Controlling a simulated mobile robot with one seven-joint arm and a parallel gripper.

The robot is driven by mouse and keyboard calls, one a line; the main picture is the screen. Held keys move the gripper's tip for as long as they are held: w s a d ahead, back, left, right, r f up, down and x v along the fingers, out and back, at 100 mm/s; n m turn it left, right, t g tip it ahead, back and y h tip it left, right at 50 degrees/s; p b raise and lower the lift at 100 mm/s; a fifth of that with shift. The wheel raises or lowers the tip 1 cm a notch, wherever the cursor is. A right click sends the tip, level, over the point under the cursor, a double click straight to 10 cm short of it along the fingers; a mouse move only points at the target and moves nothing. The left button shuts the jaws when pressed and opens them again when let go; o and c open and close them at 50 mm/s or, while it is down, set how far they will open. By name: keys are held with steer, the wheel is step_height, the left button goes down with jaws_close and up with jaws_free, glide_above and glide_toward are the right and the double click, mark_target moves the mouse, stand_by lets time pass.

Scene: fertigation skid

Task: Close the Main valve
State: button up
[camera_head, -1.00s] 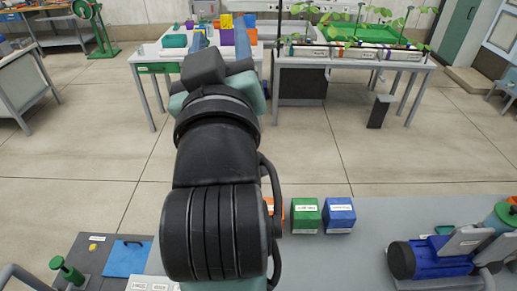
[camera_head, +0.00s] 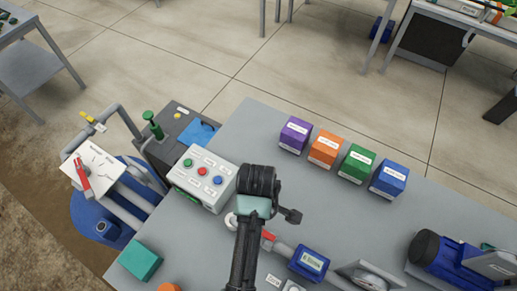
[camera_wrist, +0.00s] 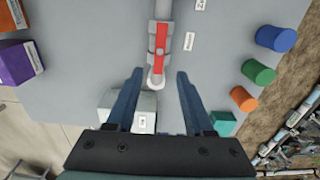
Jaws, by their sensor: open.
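A red valve handle (camera_wrist: 161,45) lies along a pale grey pipe in the wrist view, just ahead of my gripper. It also shows at the bench's pipe in the head view (camera_head: 268,237), partly hidden by my arm. No label is readable to confirm it as the Main valve. My gripper (camera_wrist: 160,72) is open, its two blue fingers apart and pointing toward the pipe. The pipe's rounded white end (camera_wrist: 156,79) shows between the fingertips, with nothing gripped. Another red handle (camera_head: 83,175) sits on a white panel above a blue tank at the left.
A button box (camera_head: 202,178) stands left of my arm. Purple (camera_head: 294,135), orange (camera_head: 324,148), green (camera_head: 357,164) and blue (camera_head: 388,180) boxes line the bench's far side. A blue meter (camera_head: 309,262) and a blue pump (camera_head: 440,262) are right.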

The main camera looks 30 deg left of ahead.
step_height(320, 180, down, 8)
steer(key=shift+d+r, duration=0.1)
stand_by(0.4)
jaws_close()
